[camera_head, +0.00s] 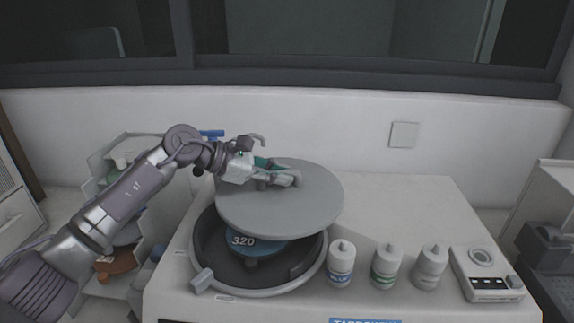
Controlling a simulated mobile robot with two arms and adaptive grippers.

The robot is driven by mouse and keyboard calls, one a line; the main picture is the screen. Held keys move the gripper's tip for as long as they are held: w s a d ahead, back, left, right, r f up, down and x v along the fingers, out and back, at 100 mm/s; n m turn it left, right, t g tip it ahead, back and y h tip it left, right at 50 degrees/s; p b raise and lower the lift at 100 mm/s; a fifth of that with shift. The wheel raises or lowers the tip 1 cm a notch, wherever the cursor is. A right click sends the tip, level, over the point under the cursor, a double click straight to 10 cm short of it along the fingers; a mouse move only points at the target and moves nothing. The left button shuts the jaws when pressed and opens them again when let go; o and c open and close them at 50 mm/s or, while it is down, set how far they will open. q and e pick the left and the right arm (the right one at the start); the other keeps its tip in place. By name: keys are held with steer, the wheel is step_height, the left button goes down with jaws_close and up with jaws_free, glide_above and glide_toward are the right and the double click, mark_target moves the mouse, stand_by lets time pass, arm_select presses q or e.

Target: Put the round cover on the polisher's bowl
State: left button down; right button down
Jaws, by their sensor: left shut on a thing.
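The round cover (305,208) is a flat grey disc. My left gripper (291,178) is over its top and shut on it near the middle; the fingers hide the part they grip. The cover is above the back of the polisher's bowl (203,262) and looks slightly tilted. The front of the dark bowl is uncovered, with the blue disc marked 320 (258,246) inside. I cannot tell whether the cover's edge touches the bowl's rim. My right gripper is not in view.
Three white bottles (386,266) stand right of the bowl, near the front edge. A control panel with a round dial (482,272) is further right. A shelf unit (118,262) is at left. The worktop (420,205) behind the bottles is clear.

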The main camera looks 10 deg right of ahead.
mark_target(256, 204)
arm_select(q)
steer(key=s+a+p, duration=0.2)
steer(key=s+a, duration=0.2)
steer(key=a, duration=0.1)
steer(key=shift+s+r, duration=0.15)
steer(key=shift+s, duration=0.25)
steer(key=shift+s+a+f+b, duration=0.1)
steer(key=shift+s+f+b, duration=0.15)
steer(key=shift+f+b, duration=0.55)
step_height(256, 204, down, 2)
steer(key=shift+w+f+b, duration=0.1)
steer(key=shift+w+b, duration=0.05)
steer(key=shift+b, duration=0.8)
steer(key=shift+b, duration=0.5)
